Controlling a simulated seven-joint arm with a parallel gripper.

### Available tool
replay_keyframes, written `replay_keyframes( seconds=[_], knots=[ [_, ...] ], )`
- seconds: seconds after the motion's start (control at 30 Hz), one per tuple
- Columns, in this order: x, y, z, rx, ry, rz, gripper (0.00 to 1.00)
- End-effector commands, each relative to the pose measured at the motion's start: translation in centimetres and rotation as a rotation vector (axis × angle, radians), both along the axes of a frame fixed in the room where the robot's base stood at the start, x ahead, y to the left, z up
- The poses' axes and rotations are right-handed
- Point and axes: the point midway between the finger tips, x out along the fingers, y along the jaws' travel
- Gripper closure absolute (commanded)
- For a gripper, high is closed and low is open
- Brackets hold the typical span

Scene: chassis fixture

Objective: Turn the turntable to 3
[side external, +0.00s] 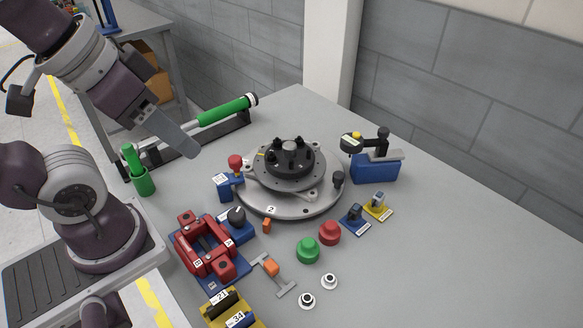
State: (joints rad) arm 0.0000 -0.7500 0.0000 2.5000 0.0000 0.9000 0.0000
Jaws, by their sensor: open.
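The turntable (325,205) is a round grey disc near the middle of the table. It carries a dark round hub with several black knobs (290,157) and a small dark post (338,179) near its right rim. A label reading "2" shows on its front rim, beside a small orange marker (266,226) on the table. No label "3" can be made out. My gripper (190,150) is above the table to the left of the turntable, apart from it. Its fingers overlap in this view, and nothing shows between them; it is open.
A red-knobbed blue block (229,187) stands close to the turntable's left. A blue clamp device (375,168) is behind right. A green-handled bar (225,110) lies behind. The right table is clear.

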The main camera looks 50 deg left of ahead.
Motion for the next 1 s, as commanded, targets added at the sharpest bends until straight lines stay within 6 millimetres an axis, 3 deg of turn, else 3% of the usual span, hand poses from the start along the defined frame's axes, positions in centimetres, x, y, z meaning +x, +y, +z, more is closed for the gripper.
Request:
replay_keyframes(
  seconds=[0.1, 0.2, 0.27, 0.37, 0.47, 0.6, 0.7, 0.83, 1.0],
  knots=[
    [0.0, 0.0, 0.0, 0.000, 0.000, 0.000, 0.52],
    [0.5, -0.1, 0.3, 0.000, 0.009, -0.004, 0.68],
    [1.9, -0.2, 0.9, -0.001, 0.036, -0.012, 0.68],
    [6.3, -0.9, 1.9, -0.003, 0.116, -0.038, 0.68],
    [12.4, -2.0, 1.4, -0.003, 0.209, -0.069, 0.68],
    [20.7, -4.3, -2.8, 0.000, 0.342, -0.113, 0.68],
    [24.9, -5.8, -7.1, 0.003, 0.420, -0.137, 0.68],
    [27.6, -7.1, -11.3, 0.007, 0.477, -0.154, 0.68],
    [28.2, -7.5, -13.8, 0.008, 0.497, -0.160, 0.68]
  ],
)
